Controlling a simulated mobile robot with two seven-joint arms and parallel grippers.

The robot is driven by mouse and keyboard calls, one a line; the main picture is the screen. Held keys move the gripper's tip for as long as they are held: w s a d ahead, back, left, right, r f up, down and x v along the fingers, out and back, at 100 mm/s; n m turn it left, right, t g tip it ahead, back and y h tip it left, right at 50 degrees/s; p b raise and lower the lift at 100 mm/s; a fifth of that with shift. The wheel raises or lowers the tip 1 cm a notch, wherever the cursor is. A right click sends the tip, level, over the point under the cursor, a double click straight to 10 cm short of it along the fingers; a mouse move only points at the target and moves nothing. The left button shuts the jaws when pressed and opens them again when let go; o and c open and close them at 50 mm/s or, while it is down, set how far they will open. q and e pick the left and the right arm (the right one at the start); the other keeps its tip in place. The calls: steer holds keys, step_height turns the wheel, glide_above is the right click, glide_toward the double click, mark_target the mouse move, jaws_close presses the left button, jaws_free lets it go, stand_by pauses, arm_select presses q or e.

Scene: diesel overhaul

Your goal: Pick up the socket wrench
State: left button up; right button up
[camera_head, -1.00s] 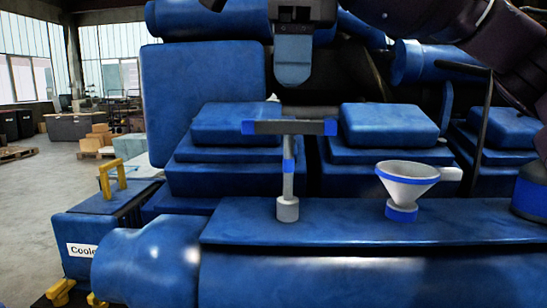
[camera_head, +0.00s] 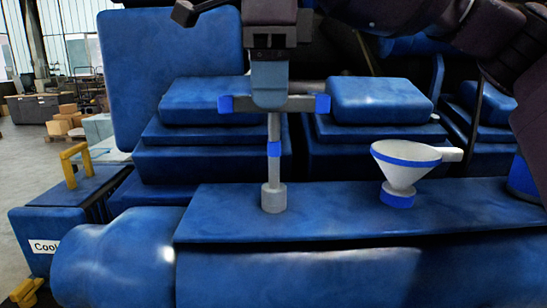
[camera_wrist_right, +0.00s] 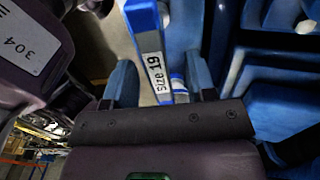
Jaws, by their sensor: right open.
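The socket wrench (camera_head: 274,150) stands upright on the blue engine's flat ledge, its grey socket end down. It has a T-shaped bar with blue ends on top and a blue band on the shaft. My right gripper (camera_head: 270,98) points down at the middle of the T-bar, and its finger hides that part of the bar. In the right wrist view, the bar with a "Size 19" label (camera_wrist_right: 155,72) lies between the two blue-grey fingers of the open gripper (camera_wrist_right: 163,80), with gaps on both sides. My left gripper is not in view.
A white funnel (camera_head: 402,168) with a blue band and base stands on the same ledge (camera_head: 330,222), right of the wrench. Blue engine blocks (camera_head: 378,100) rise close behind. A blue cooler box (camera_head: 62,215) with a yellow handle is at the left. Open floor lies beyond it.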

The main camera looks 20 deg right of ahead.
mark_target(273, 112)
steer(key=f, duration=0.3)
steer(key=shift+s+d+f, duration=0.2)
steer(key=shift+s+d, duration=0.05)
steer(key=shift+d, duration=0.05)
steer(key=shift+a+f, duration=0.1)
steer(key=shift+f, duration=0.3)
jaws_close()
